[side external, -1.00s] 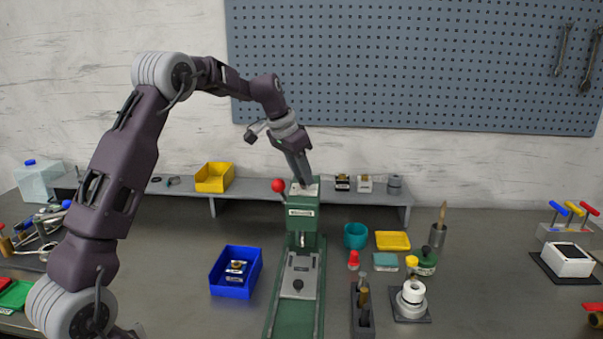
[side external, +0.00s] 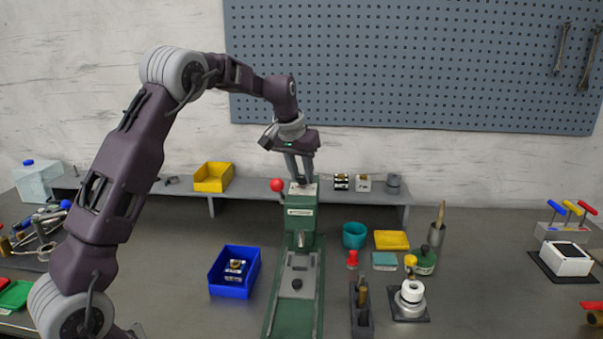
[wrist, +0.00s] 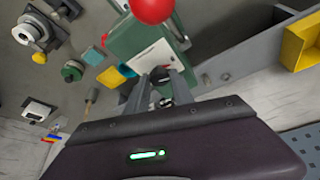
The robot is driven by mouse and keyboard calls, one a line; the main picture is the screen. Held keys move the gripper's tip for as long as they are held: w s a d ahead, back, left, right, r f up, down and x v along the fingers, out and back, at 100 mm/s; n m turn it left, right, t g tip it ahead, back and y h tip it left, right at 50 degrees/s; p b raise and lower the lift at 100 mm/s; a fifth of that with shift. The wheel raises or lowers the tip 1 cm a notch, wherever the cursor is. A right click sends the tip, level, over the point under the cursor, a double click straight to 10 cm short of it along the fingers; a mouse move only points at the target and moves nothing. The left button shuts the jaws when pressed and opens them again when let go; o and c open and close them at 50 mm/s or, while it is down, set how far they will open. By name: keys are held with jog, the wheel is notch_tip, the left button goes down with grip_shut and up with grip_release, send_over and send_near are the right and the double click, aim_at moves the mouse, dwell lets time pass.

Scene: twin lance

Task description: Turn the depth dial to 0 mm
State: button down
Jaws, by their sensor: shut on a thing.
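The green press (side external: 301,218) stands mid-bench with a pale plate on top. That plate (wrist: 150,58) also shows in the wrist view. My gripper (side external: 303,184) reaches down onto the top of the press, its two fingers close together.
A red ball knob (side external: 277,185) sticks out left of the press top, near my fingers. A grey shelf (side external: 235,191) runs behind, carrying a yellow bin (side external: 213,177) and small blocks. A blue bin (side external: 234,272) is front left; a teal cup (side external: 354,235) is right.

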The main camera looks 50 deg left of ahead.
jog(key=c, duration=1.1)
grip_release()
jog(key=v, duration=0.7)
